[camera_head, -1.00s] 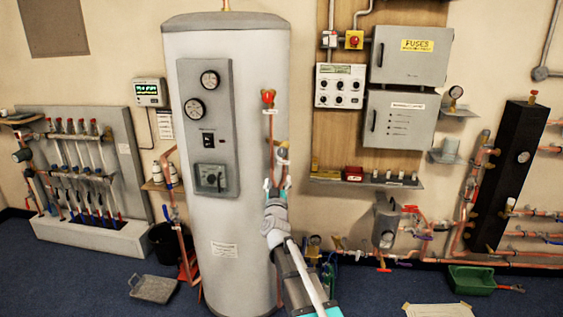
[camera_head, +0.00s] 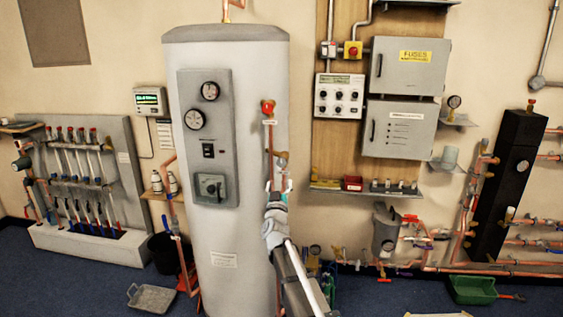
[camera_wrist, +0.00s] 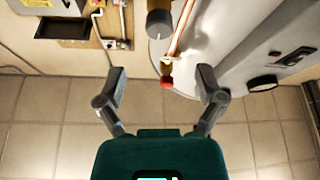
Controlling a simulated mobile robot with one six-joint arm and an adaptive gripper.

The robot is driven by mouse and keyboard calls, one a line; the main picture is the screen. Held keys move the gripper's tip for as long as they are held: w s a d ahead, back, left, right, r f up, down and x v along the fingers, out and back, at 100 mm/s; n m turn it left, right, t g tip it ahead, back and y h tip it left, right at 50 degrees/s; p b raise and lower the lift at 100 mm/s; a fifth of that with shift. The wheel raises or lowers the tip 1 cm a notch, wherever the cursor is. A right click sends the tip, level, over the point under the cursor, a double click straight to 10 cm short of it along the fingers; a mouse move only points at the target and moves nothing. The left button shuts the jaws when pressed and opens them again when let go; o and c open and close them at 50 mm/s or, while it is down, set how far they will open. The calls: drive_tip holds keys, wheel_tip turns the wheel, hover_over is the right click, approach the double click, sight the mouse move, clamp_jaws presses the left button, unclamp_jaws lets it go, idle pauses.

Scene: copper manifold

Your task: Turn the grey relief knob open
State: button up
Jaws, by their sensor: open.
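In the wrist view a dark grey round knob (camera_wrist: 159,23) shows at the top centre, next to a copper pipe (camera_wrist: 181,28) on the white cylinder. My gripper (camera_wrist: 161,76) is open and empty. The knob lies beyond its fingertips, roughly centred between them and apart from them. A red knob (camera_wrist: 166,82) at the pipe's end shows between the fingers in the picture. In the head view my gripper (camera_head: 278,184) is in front of the cylinder (camera_head: 232,110), below the red knob (camera_head: 267,107) and a brass fitting (camera_head: 281,159). I cannot make out the grey knob there.
A grey control panel (camera_head: 222,150) with gauges is on the cylinder, left of my gripper. A wooden board (camera_head: 340,150) with a shelf (camera_head: 366,190) and grey fuse boxes (camera_head: 409,66) stands to the right. Copper pipework runs low on the right wall.

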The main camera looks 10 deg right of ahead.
sight(281, 164)
drive_tip(key=p+x, duration=0.3)
drive_tip(key=x, duration=0.7)
drive_tip(key=shift+w+d+r+p, duration=0.15)
drive_tip(key=shift+w+d+p, duration=0.05)
drive_tip(key=shift+w+p, duration=0.15)
drive_tip(key=c, duration=1.1)
drive_tip(key=shift+c, duration=0.2)
